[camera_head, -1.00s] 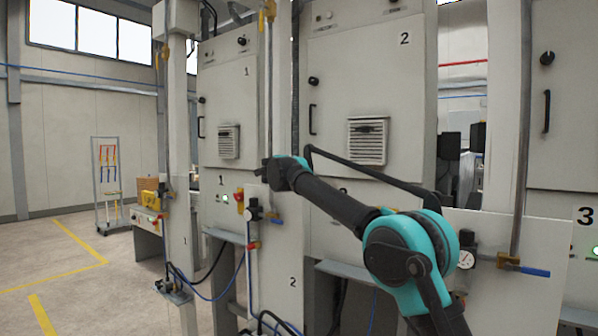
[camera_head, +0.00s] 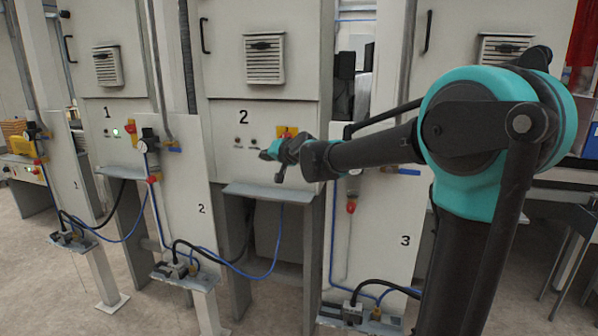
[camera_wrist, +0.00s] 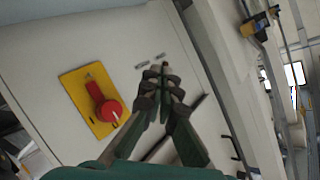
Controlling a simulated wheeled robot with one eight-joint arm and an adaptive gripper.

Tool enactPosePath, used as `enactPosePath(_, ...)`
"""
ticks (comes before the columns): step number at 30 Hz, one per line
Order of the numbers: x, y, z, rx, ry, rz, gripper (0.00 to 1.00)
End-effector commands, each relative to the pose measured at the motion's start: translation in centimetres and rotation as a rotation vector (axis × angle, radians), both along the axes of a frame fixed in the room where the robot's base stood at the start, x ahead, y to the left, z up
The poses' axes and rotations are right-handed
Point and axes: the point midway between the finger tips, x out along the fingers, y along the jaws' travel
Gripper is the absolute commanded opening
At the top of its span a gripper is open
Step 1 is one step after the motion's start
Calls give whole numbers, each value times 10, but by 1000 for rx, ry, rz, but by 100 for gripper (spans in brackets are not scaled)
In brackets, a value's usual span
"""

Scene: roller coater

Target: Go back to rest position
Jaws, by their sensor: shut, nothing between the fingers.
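My gripper (camera_head: 270,165) is in front of cabinet 2 (camera_head: 225,165), at the left end of my outstretched arm in the head view. In the wrist view my gripper (camera_wrist: 163,78) has its fingers together, with nothing seen between them. A red rotary knob (camera_wrist: 110,111) on a yellow plate (camera_wrist: 77,88) lies to the left of the fingers there. It appears apart from them. In the head view a red and yellow switch (camera_head: 287,132) shows just above my gripper, partly hidden by it.
Cabinet 1 (camera_head: 110,80) stands to the left with a lit green lamp (camera_head: 131,126). Panels marked 2 (camera_head: 185,215) and 3 (camera_head: 385,250) carry valves and hoses near my arm. A grey shelf (camera_head: 265,191) juts out below the gripper. Floor is open at lower left.

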Motion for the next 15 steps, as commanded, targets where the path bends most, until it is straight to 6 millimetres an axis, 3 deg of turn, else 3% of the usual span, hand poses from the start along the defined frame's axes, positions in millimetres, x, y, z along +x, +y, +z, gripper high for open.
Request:
enactPosePath(1, -17, -24, -24, -56, 24, 2, 0)
enactPosePath(3, -40, -52, -55, -133, 62, 10, 0)
enactPosePath(8, -99, -115, -126, -299, 161, 15, 0)
enactPosePath(15, -201, -205, -222, -517, 341, -5, 0)
